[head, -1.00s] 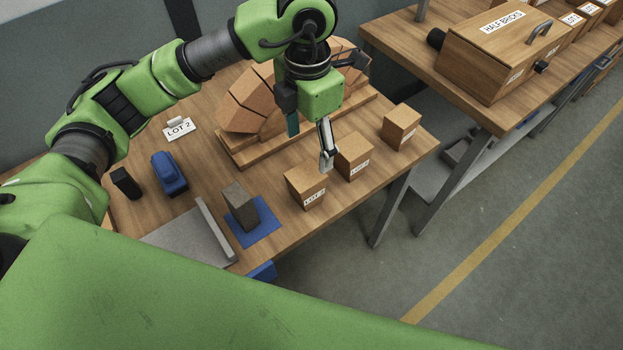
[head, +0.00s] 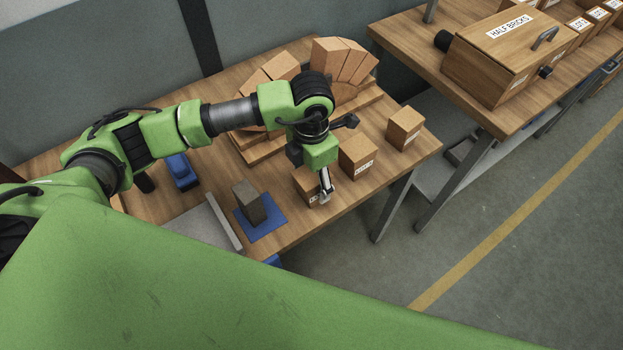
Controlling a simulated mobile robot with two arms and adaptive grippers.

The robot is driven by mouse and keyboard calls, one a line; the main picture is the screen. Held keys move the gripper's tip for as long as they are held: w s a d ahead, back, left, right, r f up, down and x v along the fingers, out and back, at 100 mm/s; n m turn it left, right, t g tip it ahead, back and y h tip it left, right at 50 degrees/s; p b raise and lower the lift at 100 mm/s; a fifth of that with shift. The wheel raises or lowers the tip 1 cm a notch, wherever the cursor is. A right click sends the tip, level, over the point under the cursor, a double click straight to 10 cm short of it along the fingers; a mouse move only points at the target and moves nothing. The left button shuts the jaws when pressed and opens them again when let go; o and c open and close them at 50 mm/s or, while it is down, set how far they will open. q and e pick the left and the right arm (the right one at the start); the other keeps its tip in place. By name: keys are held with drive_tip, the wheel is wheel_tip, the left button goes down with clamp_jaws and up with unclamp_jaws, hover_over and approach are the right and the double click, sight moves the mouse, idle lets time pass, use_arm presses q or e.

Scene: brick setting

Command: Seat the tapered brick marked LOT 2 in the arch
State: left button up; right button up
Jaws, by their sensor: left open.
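Three tan tapered bricks with white labels stand in a row on the wooden table: a front one (head: 303,183), a middle one (head: 358,157) and a far one (head: 404,128). Their label numbers are too small to read surely. My left gripper (head: 318,186) is open at the front brick, one finger showing in front of its right side; the other is hidden. I cannot tell whether it touches. The brick arch (head: 340,60) stands behind on a wooden base; my arm hides its middle and part of its left side. My right gripper is out of view.
A dark grey block (head: 249,203) stands on a blue mat (head: 268,224), beside a grey plate with a raised edge (head: 222,222). A blue object (head: 183,172) lies at left. A wooden HALF BRICKS box (head: 500,60) stands on the right-hand bench.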

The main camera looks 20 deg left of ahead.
use_arm(q)
drive_tip(key=shift+d+f, duration=0.1)
drive_tip(key=shift+f, duration=0.15)
drive_tip(key=c, duration=1.4)
drive_tip(key=shift+c, duration=0.2)
drive_tip(key=shift+w+r, duration=0.1)
drive_tip(key=shift+r, duration=0.05)
